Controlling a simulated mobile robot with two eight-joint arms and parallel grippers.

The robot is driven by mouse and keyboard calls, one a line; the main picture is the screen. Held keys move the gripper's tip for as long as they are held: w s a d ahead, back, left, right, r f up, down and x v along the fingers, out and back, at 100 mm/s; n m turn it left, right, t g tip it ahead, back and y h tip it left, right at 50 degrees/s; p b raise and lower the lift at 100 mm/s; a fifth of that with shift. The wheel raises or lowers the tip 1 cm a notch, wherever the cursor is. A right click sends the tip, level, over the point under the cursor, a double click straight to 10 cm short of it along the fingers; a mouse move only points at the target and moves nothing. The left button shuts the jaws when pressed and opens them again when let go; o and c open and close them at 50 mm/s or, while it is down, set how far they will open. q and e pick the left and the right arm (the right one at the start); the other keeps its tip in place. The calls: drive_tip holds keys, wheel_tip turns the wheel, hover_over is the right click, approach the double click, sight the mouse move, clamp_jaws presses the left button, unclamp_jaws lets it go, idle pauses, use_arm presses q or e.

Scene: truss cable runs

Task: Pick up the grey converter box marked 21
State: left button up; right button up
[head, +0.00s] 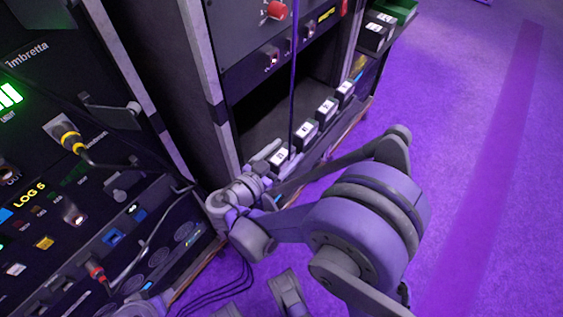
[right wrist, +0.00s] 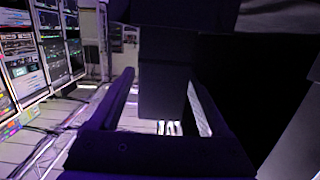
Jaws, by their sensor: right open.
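Several small boxes with white labels stand in a row on the ledge of the black rack. The nearest box (head: 280,157) is beside my right gripper (head: 266,158); others are the second (head: 305,131), third (head: 326,110) and fourth (head: 345,91). Their marks are too small to read, so I cannot tell which is 21. In the right wrist view my right gripper (right wrist: 160,82) is open, with a dark box-like shape (right wrist: 162,75) showing between its fingers. I cannot tell whether the fingers touch it. My left gripper is not recognisable in view.
A black rack with an open bay (head: 270,108) stands behind the row. A thin dark cable (head: 293,75) hangs in front of it. A panel with a yellow-banded plug (head: 70,139) is at left. A green tray (head: 398,10) is at the far end. The purple floor at right is clear.

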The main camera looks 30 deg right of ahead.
drive_tip(key=shift+x, duration=1)
drive_tip(key=shift+c, duration=0.2)
clamp_jaws()
